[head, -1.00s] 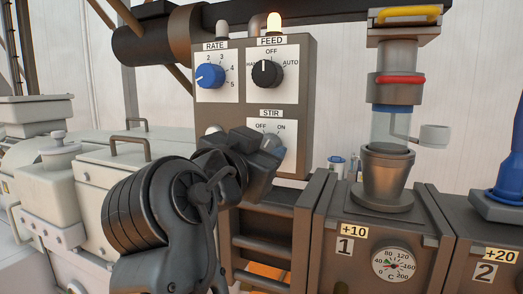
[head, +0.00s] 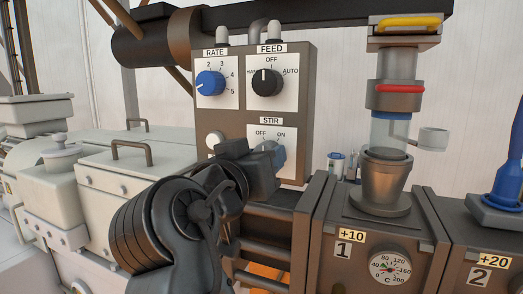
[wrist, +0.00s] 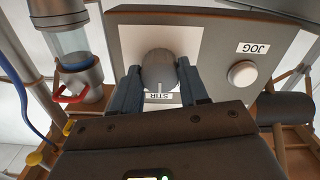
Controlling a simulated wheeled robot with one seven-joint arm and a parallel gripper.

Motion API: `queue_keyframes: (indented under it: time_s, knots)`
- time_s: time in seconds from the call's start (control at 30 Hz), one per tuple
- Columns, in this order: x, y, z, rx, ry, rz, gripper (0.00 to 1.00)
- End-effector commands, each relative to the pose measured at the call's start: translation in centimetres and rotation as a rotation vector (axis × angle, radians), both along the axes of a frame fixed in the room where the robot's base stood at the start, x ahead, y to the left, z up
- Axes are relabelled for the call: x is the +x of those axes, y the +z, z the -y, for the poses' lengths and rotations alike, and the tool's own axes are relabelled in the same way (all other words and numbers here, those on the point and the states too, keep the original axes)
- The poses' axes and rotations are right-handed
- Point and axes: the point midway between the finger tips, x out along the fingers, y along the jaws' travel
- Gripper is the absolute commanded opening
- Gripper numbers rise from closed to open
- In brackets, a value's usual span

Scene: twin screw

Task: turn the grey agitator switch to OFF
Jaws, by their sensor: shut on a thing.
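The grey agitator switch (wrist: 158,68) is a round knob on the STIR plate (head: 286,131). In the wrist view my gripper (wrist: 160,80) is shut on it, with one blue-grey finger on each side. A white pointer line on the knob points toward the upside-down STIR label. The OFF and ON marks are hidden in that view. In the head view my gripper (head: 270,158) covers much of the knob, so I cannot tell there which mark the pointer meets.
The JOG button (wrist: 243,74) is beside the switch. A glass-walled feeder (head: 389,130) stands right of the panel.

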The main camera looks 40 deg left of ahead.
Motion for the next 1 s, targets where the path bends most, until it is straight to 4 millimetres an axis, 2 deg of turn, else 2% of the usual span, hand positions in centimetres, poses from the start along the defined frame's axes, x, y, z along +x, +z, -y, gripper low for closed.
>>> queue_keyframes:
  time_s: [0.2,0.5,1.0]
  knots:
    - [0.03,0.27,0.03,-0.193,-0.001,0.045,0.13]
    - [0.01,0.18,0.0,-0.394,0.0,0.095,0.13]
    - [-0.04,0.02,-0.06,-0.51,0.001,0.123,0.13]
